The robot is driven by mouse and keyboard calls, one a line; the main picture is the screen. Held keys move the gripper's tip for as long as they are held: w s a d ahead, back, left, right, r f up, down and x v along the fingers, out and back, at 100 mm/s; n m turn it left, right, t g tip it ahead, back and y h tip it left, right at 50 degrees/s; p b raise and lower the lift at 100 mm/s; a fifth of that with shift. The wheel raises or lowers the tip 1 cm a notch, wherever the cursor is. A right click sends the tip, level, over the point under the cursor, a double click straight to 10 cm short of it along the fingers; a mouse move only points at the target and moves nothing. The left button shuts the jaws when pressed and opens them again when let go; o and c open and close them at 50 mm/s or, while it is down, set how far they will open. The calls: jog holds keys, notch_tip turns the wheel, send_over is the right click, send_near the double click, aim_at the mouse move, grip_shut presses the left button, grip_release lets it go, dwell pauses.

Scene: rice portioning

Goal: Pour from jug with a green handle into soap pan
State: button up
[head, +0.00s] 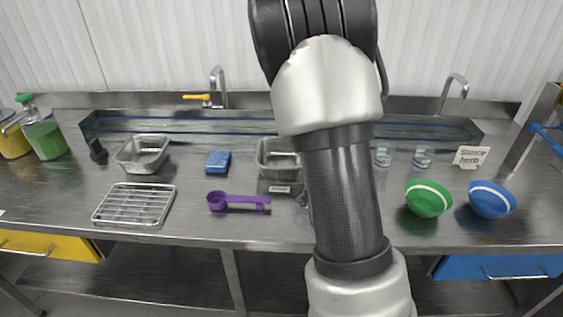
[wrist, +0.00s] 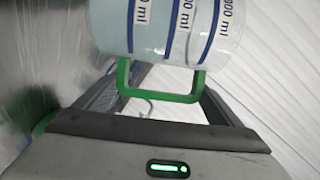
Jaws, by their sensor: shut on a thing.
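The jug with a green handle shows in the wrist view as a clear cylinder (wrist: 150,25) with blue bands and "ml" marks. My gripper (wrist: 160,92) is shut on its green handle (wrist: 172,97). The jug's mouth is out of view, and I cannot tell its fill level. In the head view my arm hides the gripper and jug. Two metal pans stand on the counter: one at left (head: 142,153), and one in the middle (head: 278,158), partly behind my arm. A small label (head: 279,189) lies before the middle pan, unreadable here. I cannot tell which is the soap pan.
A wire rack (head: 134,204), blue sponge (head: 217,162) and purple scoop (head: 238,202) lie on the steel counter. Green (head: 429,198) and blue (head: 491,199) bowls, small cups (head: 422,158) and a sign (head: 470,157) stand at right. Pump bottles (head: 45,137) stand at far left.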

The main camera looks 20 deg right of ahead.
jog(key=r, duration=0.1)
jog(key=w+r+p, duration=0.1)
jog(key=shift+a+r, duration=0.1)
jog(key=shift+r, duration=0.25)
jog(key=shift+w+f+n, duration=0.15)
jog(key=shift+f+n, duration=0.15)
jog(key=shift+a+r+g, duration=0.1)
jog(key=shift+a+g, duration=0.1)
jog(key=shift+g, duration=0.1)
jog(key=shift+w+a+r+n+p, duration=0.1)
jog(key=shift+w+a+n+p, duration=0.05)
jog(key=shift+w+n+p, duration=0.25)
jog(key=shift+r+p, duration=0.1)
jog(key=shift+p, duration=0.25)
jog(key=shift+w+a+r+n+g+p, duration=0.25)
jog(key=shift+w+n+g+p, duration=0.15)
jog(key=shift+n+p, duration=0.35)
jog(key=shift+w+a+r+n+g+p, duration=0.3)
jog(key=shift+n+p, duration=0.15)
jog(key=shift+p, duration=0.65)
jog(key=shift+w+a+r+n+g+h+p, duration=0.25)
jog(key=shift+r+p, duration=0.25)
jog(key=shift+p, duration=0.35)
jog(key=shift+w+a+r+n+g+h+p, duration=0.1)
jog(key=shift+w+r+n+g+p, duration=0.3)
jog(key=shift+p, duration=0.45)
jog(key=shift+w+a+r+n+p, duration=0.2)
jog(key=shift+w+a+n+p, duration=0.35)
jog(key=shift+p, duration=0.4)
dwell(0.4)
